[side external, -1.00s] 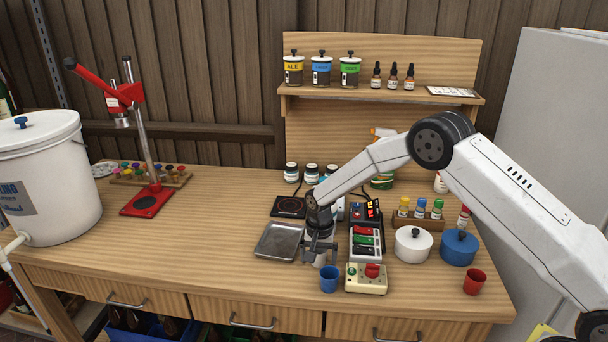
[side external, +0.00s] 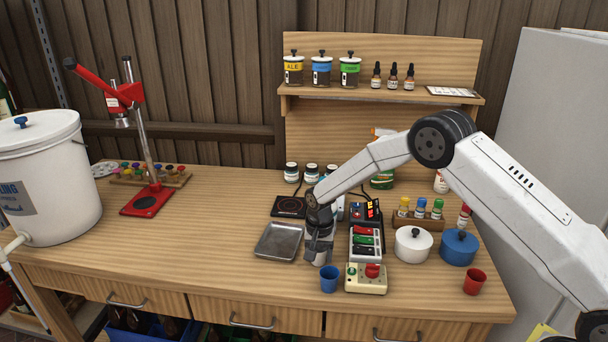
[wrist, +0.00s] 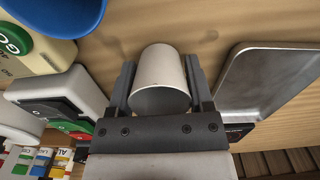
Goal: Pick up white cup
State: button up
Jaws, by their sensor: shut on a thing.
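The white cup (wrist: 160,72) is between the two fingers of my gripper (wrist: 160,85) in the wrist view, with a finger against each side. My gripper is shut on it. In the side external view my gripper (side external: 319,250) points down at the table between the metal tray and the control box. The cup is mostly hidden behind the fingers there, so I cannot tell whether it touches the table.
A blue cup (side external: 329,279) stands just in front of my gripper. The metal tray (side external: 278,241) lies to the left. The table's left middle is clear.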

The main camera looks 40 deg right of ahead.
jog(key=shift+r, duration=0.7)
jog(key=s+r, duration=1.1)
jog(key=s, duration=0.3)
jog(key=shift+d, duration=0.2)
jog(key=shift+r, duration=0.1)
